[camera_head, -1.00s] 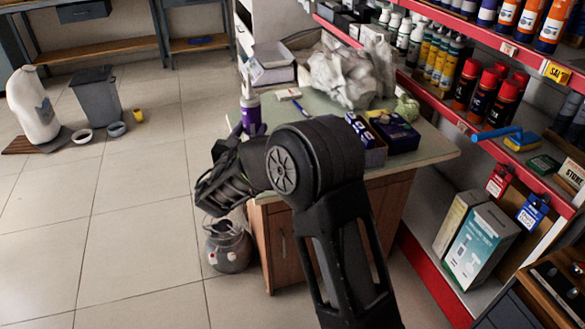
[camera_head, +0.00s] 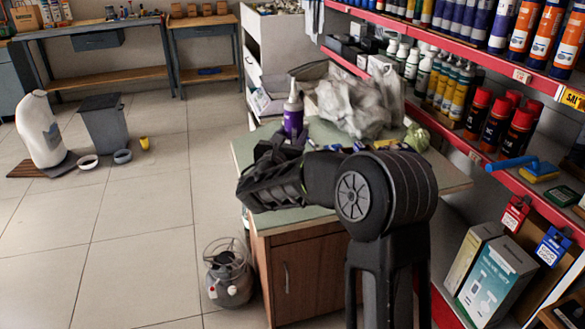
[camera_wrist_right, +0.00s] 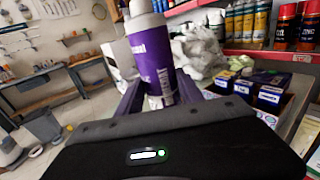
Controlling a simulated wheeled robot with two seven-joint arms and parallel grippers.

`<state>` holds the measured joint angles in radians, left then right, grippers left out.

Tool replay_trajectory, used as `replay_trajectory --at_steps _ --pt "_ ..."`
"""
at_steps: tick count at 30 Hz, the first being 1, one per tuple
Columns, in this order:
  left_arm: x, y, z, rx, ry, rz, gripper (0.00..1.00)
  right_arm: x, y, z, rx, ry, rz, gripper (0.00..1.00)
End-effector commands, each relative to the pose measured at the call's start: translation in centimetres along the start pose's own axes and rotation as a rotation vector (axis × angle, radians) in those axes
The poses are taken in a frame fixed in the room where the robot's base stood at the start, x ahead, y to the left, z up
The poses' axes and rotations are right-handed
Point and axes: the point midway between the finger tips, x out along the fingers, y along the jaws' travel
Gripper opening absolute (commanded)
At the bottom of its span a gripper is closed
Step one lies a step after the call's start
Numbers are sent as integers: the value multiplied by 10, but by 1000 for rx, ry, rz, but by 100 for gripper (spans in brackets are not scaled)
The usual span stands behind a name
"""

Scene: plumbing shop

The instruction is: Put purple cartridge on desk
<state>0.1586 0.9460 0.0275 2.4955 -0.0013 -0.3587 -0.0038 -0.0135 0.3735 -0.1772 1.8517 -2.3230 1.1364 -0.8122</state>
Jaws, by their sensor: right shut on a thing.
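The purple cartridge (camera_head: 293,118), with a white nozzle end, stands roughly upright in the head view at the back left part of the green-topped desk (camera_head: 262,217). In the right wrist view the purple cartridge (camera_wrist_right: 155,68) sits between the two fingers of my right gripper (camera_wrist_right: 158,95), which is shut on it. In the head view my right gripper (camera_head: 283,150) is partly hidden by its own wrist. The cartridge's lower end is hidden, so I cannot tell whether it touches the desk top. My left gripper is not in view.
A crumpled pale plastic bag (camera_head: 352,105) lies on the desk right of the cartridge. Small boxes (camera_wrist_right: 270,97) stand on the desk's right part. A red-edged shelf (camera_head: 450,130) with bottles and cans borders the right. A bucket-like container (camera_head: 228,275) stands on the floor beside the desk.

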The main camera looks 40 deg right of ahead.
Motion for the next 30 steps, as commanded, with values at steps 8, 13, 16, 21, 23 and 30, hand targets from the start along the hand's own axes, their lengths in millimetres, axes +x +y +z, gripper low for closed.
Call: replay_trajectory --at_steps 8,13,16,21,23,30 --pt "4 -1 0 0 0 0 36 0 0 -28 3 -5 0 0" --pt "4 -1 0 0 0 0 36 0 0 -27 3 -5 0 0" --pt "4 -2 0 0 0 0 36 0 0 -30 2 -4 0 0" --pt "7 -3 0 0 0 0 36 0 0 -52 0 -1 -1 0" --pt "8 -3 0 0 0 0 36 0 0 -59 -1 -2 -1 0" --pt "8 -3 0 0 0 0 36 0 0 -65 3 -5 0 0"
